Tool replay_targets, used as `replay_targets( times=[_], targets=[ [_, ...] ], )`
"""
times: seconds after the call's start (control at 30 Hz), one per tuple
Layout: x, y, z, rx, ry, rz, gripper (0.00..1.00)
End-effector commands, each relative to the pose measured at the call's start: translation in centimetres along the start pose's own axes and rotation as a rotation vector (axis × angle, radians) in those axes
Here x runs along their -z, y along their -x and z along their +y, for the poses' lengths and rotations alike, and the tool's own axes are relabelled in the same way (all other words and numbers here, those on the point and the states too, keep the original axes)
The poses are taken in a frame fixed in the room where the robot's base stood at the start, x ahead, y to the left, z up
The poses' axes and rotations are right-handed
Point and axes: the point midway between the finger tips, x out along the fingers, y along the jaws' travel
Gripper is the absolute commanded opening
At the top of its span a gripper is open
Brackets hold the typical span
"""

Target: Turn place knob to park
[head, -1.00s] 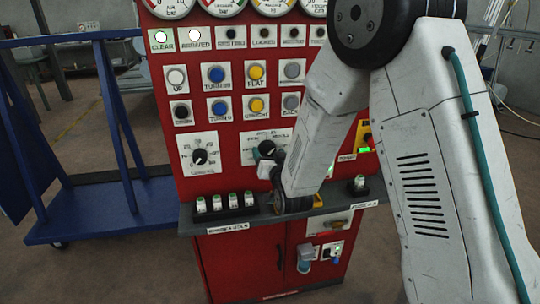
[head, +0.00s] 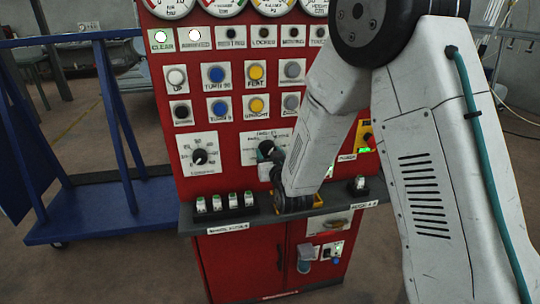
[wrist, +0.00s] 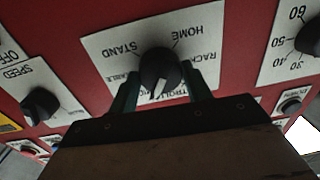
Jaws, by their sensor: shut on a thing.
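The place knob (wrist: 160,68) is black with a white pointer line, on a white plate (wrist: 112,48) on the red panel. The wrist view shows the plate upside down, with STAND, HOME, RACK and TABLE readable around the knob. The pointer line faces down in that view, near a partly covered label. My gripper (wrist: 162,88) has one dark green finger on each side of the knob and is shut on it. In the head view, my gripper (head: 268,150) is at the same plate (head: 251,148), and my arm hides part of it. I cannot see a PARK label.
A numbered dial knob (head: 200,156) sits left of the plate. Button rows (head: 216,74) lie above. A shelf (head: 225,217) with small white-and-green items (head: 233,200) juts out below. The speed knob (wrist: 40,105) is close by. A blue cart (head: 130,205) stands left.

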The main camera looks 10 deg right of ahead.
Motion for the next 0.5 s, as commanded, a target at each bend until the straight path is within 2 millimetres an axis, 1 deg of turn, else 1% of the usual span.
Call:
replay_targets(
  times=[0.5],
  targets=[
    [0.1, 0.03, -0.01, -0.005, 0.487, -0.026, 0.26]
  ],
)
